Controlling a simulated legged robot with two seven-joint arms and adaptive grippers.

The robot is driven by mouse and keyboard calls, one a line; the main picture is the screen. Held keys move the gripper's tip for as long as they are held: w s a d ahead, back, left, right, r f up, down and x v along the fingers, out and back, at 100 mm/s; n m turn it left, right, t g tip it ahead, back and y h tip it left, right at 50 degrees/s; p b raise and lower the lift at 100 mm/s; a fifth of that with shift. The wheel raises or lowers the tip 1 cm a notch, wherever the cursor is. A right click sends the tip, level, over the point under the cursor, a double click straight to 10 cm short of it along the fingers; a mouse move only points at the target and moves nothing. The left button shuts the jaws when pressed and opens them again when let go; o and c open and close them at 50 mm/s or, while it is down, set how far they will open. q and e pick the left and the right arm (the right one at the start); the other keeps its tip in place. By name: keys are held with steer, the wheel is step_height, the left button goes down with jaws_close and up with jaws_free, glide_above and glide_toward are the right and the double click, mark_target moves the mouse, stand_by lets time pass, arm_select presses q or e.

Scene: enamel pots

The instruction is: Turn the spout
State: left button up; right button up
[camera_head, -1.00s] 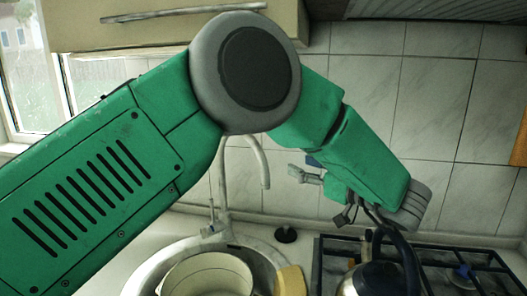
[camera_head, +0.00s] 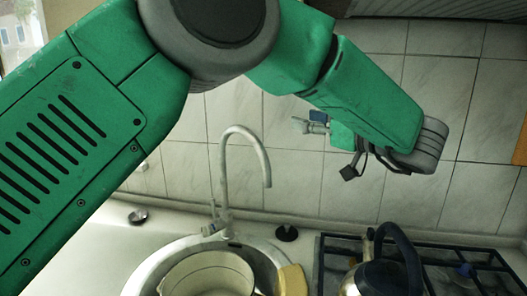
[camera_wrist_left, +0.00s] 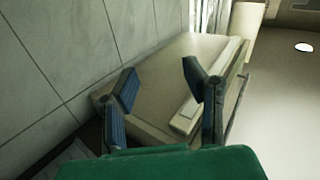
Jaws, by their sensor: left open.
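The tap's curved grey spout (camera_head: 265,166) stands behind the sink in the head view. Its bend is at the top and its open end hangs down on the right, over the sink's back edge. My left gripper (camera_head: 309,122) appears up and to the right of the spout, in front of the tiles, apart from it in the picture. In the left wrist view its two blue-padded fingers (camera_wrist_left: 158,78) are spread with nothing between them. The spout does not show in that view. My right gripper is not in view.
A round sink (camera_head: 150,271) holds a cream pot (camera_head: 212,275). A yellow sponge (camera_head: 292,281) lies on the sink's right rim. A kettle (camera_head: 372,279) stands on the hob (camera_head: 335,245) at right. A beige cabinet (camera_wrist_left: 160,85) fills the wrist view's middle.

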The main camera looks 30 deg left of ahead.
arm_select(q)
steer(key=t+b, duration=0.1)
steer(key=b, duration=0.1)
glide_toward(268, 161)
steer(key=shift+m, duration=0.4)
steer(key=p+x, duration=0.2)
steer(key=x, duration=0.9)
steer(key=shift+w+a, duration=0.1)
steer(key=shift+a, duration=0.15)
steer(key=shift+d, duration=0.1)
jaws_close()
